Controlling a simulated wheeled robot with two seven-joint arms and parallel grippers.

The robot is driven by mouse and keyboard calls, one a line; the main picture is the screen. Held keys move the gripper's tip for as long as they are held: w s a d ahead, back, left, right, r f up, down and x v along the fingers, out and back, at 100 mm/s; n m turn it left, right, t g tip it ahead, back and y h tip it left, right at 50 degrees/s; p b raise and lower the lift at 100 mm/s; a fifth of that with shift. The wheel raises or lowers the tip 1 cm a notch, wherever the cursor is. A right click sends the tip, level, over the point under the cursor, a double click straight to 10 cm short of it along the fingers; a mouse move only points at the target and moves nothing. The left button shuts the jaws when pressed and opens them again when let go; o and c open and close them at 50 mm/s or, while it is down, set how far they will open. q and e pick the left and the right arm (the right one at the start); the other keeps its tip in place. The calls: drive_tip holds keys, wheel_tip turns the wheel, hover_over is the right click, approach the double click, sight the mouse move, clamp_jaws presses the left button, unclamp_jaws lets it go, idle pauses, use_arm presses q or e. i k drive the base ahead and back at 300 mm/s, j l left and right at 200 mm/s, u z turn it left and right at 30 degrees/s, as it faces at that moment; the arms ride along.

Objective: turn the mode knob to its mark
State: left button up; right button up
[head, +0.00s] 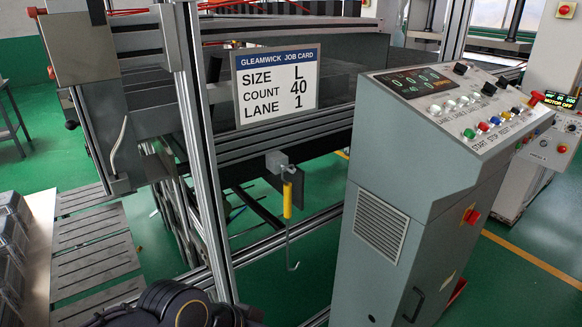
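The grey control console (400,200) stands at the right with a sloped top panel. Two black knobs sit along the panel's far edge: one knob (460,68) near the display and another knob (488,88) farther right. I cannot tell which is the mode knob, and their pointers and marks are too small to read. The panel's display (414,82) shows lit digits. White lane buttons (450,104) and coloured buttons (483,127) labelled START, STOP and RESET lie nearer. Neither gripper is in view; a dark part of mine shows at the bottom edge.
A job card (277,84) reads size L, count 40, lane 1. A hook with a yellow handle (287,200) hangs from the machine frame. A second console (548,150) reads "MOTOR OFF". Green floor lies between.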

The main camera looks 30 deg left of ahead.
sight(503, 82)
drive_tip(key=u, duration=0.45)
drive_tip(key=i+l+u, duration=0.1)
drive_tip(key=u, duration=0.3)
drive_tip(key=l+u, duration=0.4)
drive_tip(key=i+l+u, duration=0.1)
drive_tip(key=u, duration=0.25)
drive_tip(key=l+u, duration=0.4)
drive_tip(key=k+j, duration=0.05)
drive_tip(key=j, duration=0.05)
